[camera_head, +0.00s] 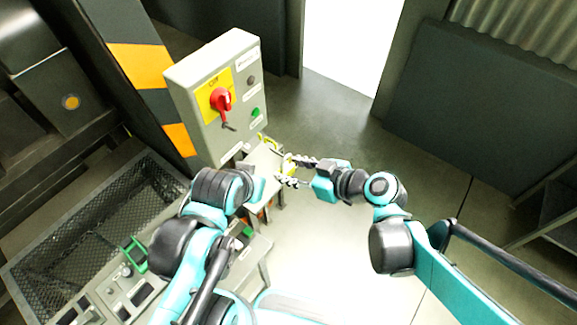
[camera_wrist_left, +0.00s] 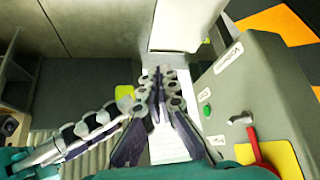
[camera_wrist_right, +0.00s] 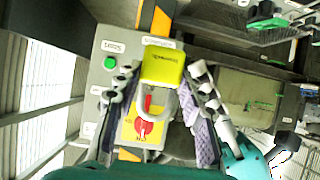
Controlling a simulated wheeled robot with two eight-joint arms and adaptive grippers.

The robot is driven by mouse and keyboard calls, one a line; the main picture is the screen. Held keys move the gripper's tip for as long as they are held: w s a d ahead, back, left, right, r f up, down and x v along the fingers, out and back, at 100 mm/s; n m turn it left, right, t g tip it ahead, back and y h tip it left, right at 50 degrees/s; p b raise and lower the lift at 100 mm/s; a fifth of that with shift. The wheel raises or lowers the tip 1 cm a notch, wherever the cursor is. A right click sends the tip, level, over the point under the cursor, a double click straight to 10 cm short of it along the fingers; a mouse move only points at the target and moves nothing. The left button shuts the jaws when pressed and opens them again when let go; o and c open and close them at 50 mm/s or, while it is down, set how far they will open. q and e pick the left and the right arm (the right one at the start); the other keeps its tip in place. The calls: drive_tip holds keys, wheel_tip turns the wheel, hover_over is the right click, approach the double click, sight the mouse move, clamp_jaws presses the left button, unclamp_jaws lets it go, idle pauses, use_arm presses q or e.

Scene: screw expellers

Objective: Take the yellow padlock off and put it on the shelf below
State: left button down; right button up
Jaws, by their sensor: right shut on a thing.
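The yellow padlock (camera_head: 289,166) is between the fingers of my right gripper (camera_head: 297,172), to the right of the grey control box (camera_head: 215,135) and apart from its red switch (camera_head: 221,100). In the right wrist view the padlock body (camera_wrist_right: 162,66) lies between the fingertips, with its pale shackle toward the palm. My right gripper is shut on it. In the left wrist view the padlock (camera_wrist_left: 125,92) shows beside my left gripper (camera_wrist_left: 165,72), whose fingers are together and hold nothing visible. The pale shelf (camera_head: 259,161) is below the box, partly hidden by my left arm.
A black mesh basket (camera_head: 95,230) and a panel with a green handle (camera_head: 135,252) stand at the lower left. A striped post (camera_head: 140,62) rises behind the box. Open floor (camera_head: 330,255) lies to the right, with a dark panel (camera_head: 465,115) at the back.

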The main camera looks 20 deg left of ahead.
drive_tip(key=s+d+p, duration=0.1)
drive_tip(key=s+d, duration=0.1)
drive_tip(key=d, duration=0.4)
drive_tip(key=shift+s, duration=0.3)
idle(0.8)
drive_tip(key=shift+d+f, duration=0.1)
